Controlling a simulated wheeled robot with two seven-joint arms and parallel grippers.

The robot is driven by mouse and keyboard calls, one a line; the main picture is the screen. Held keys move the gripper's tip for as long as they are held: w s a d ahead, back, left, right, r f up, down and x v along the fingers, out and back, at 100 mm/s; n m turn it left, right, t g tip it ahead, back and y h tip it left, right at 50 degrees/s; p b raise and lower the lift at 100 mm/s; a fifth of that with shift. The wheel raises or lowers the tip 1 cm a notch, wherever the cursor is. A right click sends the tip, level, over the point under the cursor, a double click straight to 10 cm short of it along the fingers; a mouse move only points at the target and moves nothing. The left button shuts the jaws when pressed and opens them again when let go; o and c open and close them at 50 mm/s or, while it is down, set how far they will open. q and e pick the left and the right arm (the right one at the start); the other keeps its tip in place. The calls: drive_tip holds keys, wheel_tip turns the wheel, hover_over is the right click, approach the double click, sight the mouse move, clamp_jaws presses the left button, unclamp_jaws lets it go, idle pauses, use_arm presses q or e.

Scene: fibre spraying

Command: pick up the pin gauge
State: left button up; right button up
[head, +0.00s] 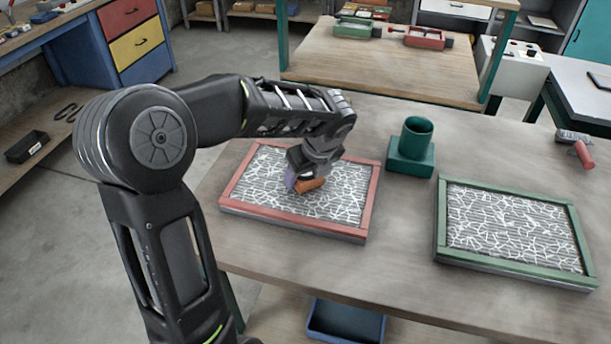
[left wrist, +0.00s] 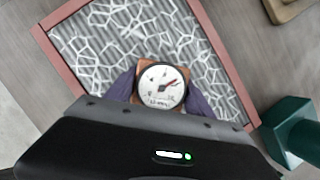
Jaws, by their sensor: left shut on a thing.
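The pin gauge shows in the left wrist view as a round white dial (left wrist: 162,87) with a red needle on an orange-brown body. In the head view its orange-brown body (head: 311,184) shows beside my fingers. My left gripper (head: 300,183) is shut on it, with a purple finger on each side in the left wrist view (left wrist: 160,92). The gauge is over the fibre mat in the red frame (head: 235,198), near its middle. I cannot tell whether it touches the mat. My right gripper is not in view.
A green cup holder (head: 410,150) stands behind and right of the red frame. A green frame (head: 520,269) with a fibre mat lies at the right. A red-handled brush (head: 584,153) lies at the far right. Bare wood (head: 400,240) separates the frames.

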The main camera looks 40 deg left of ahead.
use_arm(q)
drive_tip(key=shift+r, duration=0.15)
wheel_tip(320, 180, up, 10)
drive_tip(key=shift+f, duration=0.1)
idle(0.3)
idle(0.5)
